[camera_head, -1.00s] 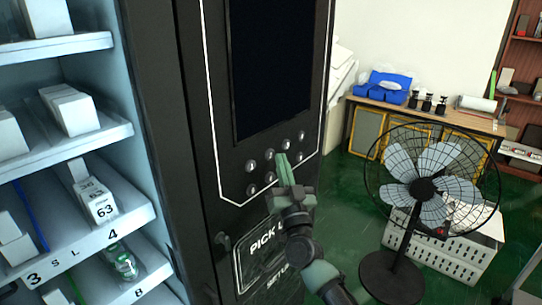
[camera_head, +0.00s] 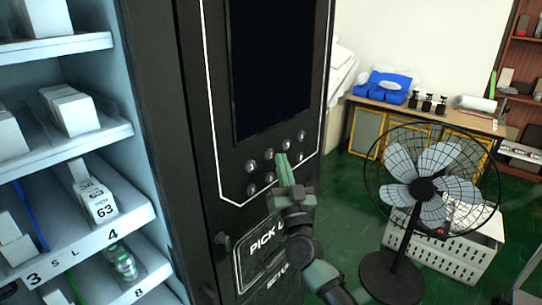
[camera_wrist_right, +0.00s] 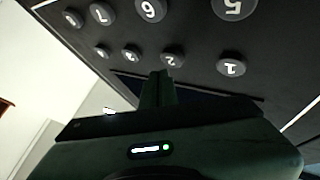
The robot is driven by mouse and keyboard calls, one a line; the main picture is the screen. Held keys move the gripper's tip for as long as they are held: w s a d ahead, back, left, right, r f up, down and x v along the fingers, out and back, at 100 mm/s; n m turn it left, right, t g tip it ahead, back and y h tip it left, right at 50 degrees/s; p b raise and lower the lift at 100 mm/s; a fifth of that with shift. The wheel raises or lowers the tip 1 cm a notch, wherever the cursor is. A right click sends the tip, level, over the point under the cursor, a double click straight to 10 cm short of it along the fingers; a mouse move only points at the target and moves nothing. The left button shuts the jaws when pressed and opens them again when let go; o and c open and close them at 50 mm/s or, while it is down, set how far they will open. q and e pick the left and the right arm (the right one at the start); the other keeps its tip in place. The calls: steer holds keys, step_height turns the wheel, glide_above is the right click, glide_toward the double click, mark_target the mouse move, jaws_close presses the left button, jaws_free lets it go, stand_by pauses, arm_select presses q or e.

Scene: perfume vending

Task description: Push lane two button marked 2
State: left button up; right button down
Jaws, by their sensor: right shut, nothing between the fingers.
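Button 2 (camera_wrist_right: 172,60) is a round grey button with a white numeral on the black vending machine panel. In the head view, button 2 (camera_head: 268,154) is in the upper row, second from the left, its numeral too small to read. My right gripper (camera_head: 281,158) is shut and empty, its green fingers pointing at the keypad. In the right wrist view, the fingertips (camera_wrist_right: 160,76) show just below button 2, slightly toward its left. I cannot tell whether they touch the panel. My left gripper is out of view.
Button 1 (camera_wrist_right: 231,67) and button 6 (camera_wrist_right: 150,9) are close neighbours. A dark screen (camera_head: 270,65) is above the keypad. Lit shelves (camera_head: 75,215) with boxes are at left. A black fan (camera_head: 423,188) stands on the green floor at right, before a wooden table (camera_head: 455,120).

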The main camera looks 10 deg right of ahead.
steer(key=shift+w, duration=0.1)
stand_by(0.5)
steer(key=shift+w+a, duration=0.25)
steer(key=shift+w+a, duration=0.25)
steer(key=shift+w, duration=0.05)
stand_by(0.8)
steer(key=shift+s, duration=0.1)
steer(key=shift+s+d+p, duration=0.35)
steer(key=shift+s+d, duration=0.15)
steer(key=shift+s, duration=0.05)
stand_by(0.3)
steer(key=s+d+p, duration=0.1)
steer(key=s, duration=0.1)
steer(key=s+d+p, duration=0.1)
steer(key=s+d, duration=0.1)
